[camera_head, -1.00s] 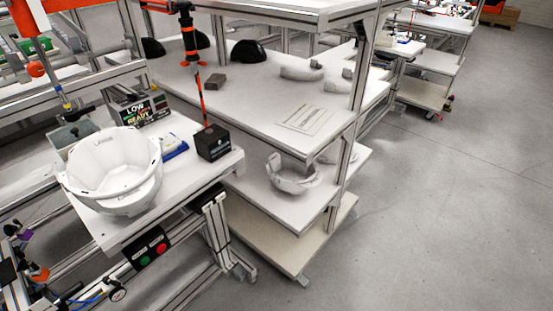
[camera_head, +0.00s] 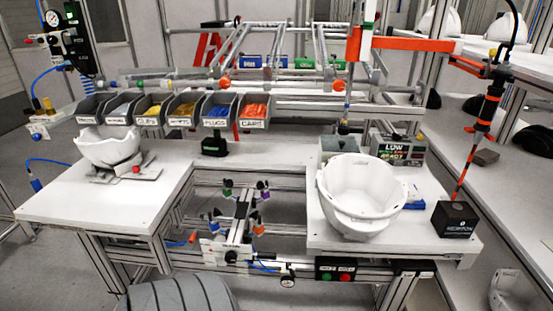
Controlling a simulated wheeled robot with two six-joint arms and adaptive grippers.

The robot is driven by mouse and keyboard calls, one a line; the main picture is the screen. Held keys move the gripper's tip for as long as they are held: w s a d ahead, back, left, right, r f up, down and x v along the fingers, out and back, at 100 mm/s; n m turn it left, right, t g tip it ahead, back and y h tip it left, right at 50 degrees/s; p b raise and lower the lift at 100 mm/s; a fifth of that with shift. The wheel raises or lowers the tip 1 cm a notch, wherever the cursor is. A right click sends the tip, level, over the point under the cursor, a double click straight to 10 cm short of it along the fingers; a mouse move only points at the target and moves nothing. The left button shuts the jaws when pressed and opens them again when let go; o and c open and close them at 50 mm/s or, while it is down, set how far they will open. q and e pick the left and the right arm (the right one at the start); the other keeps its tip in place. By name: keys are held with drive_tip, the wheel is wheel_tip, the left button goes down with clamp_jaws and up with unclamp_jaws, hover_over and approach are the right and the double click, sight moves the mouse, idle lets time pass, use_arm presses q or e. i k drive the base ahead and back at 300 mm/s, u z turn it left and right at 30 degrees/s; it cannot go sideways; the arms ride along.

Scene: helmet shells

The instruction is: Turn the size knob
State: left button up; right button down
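A fixture (camera_head: 240,222) with several coloured clamp tips stands in the gap between the left and right worktops. A small dark round knob (camera_head: 231,256) shows low on its front. I cannot tell for sure whether this is the size knob. A large white helmet shell (camera_head: 360,193) sits open side up on the right worktop. Another white shell (camera_head: 108,148) rests on a grey stand on the left worktop. Neither of my grippers is in view.
Labelled parts bins (camera_head: 180,108) line the back. A sign (camera_head: 398,150) reading LOW and READY, a black box (camera_head: 455,219) and a green and red button box (camera_head: 337,271) are at the right. The front of the left worktop (camera_head: 90,205) is clear.

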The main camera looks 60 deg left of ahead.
sight(230, 257)
drive_tip(key=u, duration=1.75)
drive_tip(key=k, duration=0.65)
drive_tip(key=z, duration=0.55)
drive_tip(key=i, duration=0.5)
drive_tip(key=u, duration=0.05)
